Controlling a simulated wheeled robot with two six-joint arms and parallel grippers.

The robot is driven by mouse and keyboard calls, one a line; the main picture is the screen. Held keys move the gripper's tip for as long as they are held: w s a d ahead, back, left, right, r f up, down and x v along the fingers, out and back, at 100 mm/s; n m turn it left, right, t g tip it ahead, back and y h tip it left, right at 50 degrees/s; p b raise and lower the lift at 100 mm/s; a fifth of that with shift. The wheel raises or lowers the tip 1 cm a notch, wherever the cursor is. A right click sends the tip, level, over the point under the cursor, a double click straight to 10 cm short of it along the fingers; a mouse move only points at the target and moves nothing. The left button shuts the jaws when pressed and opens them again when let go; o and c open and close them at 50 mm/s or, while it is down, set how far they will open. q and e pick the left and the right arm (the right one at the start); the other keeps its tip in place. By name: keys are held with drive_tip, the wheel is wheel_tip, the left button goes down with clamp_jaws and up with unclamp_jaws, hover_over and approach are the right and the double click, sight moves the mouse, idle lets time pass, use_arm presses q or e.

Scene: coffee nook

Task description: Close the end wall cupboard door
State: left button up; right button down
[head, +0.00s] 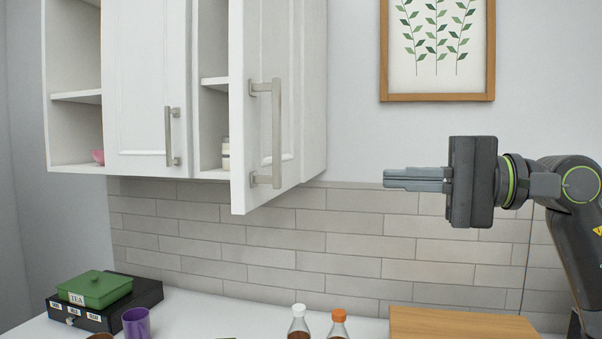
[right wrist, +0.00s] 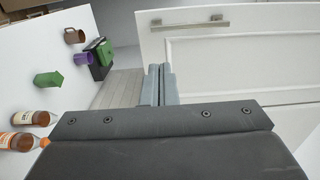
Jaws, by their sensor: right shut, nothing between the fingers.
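The end wall cupboard door (head: 258,60) is white and panelled, with a grey bar handle (head: 266,130). It stands ajar, its left edge swung out toward me, and a gap at its left shows a shelf and a jar (head: 226,153). My right gripper (head: 386,179) is shut and empty, pointing left, in front of the wall to the right of the door and apart from it in the picture. In the right wrist view the door (right wrist: 240,60) and its handle (right wrist: 190,24) lie beyond the shut fingers (right wrist: 160,72). My left gripper is not in view.
Another white door (head: 147,80) is at the left. Below, the counter (head: 230,318) holds a green tea box (head: 95,288) on a black case, a purple cup (head: 137,325), two bottles (head: 338,325) and a wooden board (head: 460,324). A framed picture (head: 437,97) hangs at the right.

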drive_tip(key=s+a+r+p, duration=0.1)
drive_tip(key=s+a, duration=0.1)
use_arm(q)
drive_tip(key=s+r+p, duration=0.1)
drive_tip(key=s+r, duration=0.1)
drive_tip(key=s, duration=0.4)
use_arm(e)
drive_tip(key=p, duration=0.3)
approach(280, 174)
drive_tip(key=a, duration=0.3)
drive_tip(key=w+a+p, duration=0.2)
drive_tip(key=shift+a+r, duration=0.2)
drive_tip(key=shift+a, duration=0.15)
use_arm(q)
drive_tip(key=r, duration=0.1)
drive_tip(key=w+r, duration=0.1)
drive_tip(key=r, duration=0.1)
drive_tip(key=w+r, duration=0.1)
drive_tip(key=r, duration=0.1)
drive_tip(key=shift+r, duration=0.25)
use_arm(e)
drive_tip(key=shift+a, duration=0.4)
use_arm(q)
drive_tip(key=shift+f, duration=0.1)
use_arm(e)
drive_tip(key=shift+f, duration=0.15)
